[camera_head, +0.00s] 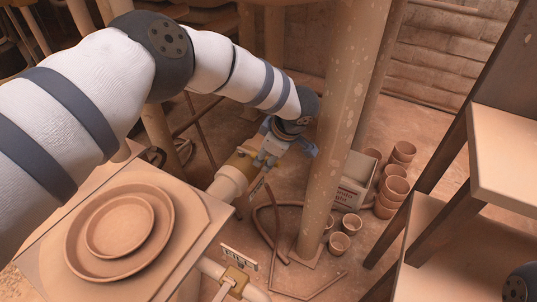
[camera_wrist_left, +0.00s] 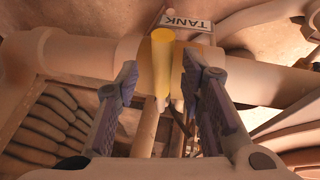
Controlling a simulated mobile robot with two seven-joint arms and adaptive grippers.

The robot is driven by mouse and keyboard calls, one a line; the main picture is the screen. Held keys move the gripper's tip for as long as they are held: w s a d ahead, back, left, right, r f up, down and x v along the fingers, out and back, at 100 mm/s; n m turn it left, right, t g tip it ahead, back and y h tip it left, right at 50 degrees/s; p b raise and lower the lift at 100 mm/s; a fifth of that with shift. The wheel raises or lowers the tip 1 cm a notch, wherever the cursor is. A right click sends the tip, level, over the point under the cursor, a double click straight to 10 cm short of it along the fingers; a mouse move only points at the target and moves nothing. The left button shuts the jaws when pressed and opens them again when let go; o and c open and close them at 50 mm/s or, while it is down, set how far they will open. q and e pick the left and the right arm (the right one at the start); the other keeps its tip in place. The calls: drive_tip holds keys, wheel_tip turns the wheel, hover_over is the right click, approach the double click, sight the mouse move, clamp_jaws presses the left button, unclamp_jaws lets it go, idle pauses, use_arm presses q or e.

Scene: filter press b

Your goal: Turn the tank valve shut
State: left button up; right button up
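The tank valve shows in the left wrist view as a yellow handle (camera_wrist_left: 163,62) in front of a thick pipe, beside a white sign (camera_wrist_left: 187,21) reading TANK. My left gripper (camera_wrist_left: 160,72) is open, with one finger on each side of the handle and a gap visible on both sides. In the head view the left gripper (camera_head: 284,143) is over the brass valve body (camera_head: 240,160) on the pipe and hides much of the handle. My right gripper is not in view.
A second valve (camera_head: 235,277) with a pale lever and a small sign sits on the lower pipe. A post (camera_head: 345,120) stands just right of my left gripper. Clay plates (camera_head: 120,232) lie on a board at left. Stacked pots (camera_head: 393,188) and a wooden shelf (camera_head: 450,250) are at right.

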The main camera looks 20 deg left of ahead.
use_arm(q)
drive_tip(key=shift+r, duration=0.1)
drive_tip(key=v, duration=1.2)
drive_tip(key=shift+s, duration=0.1)
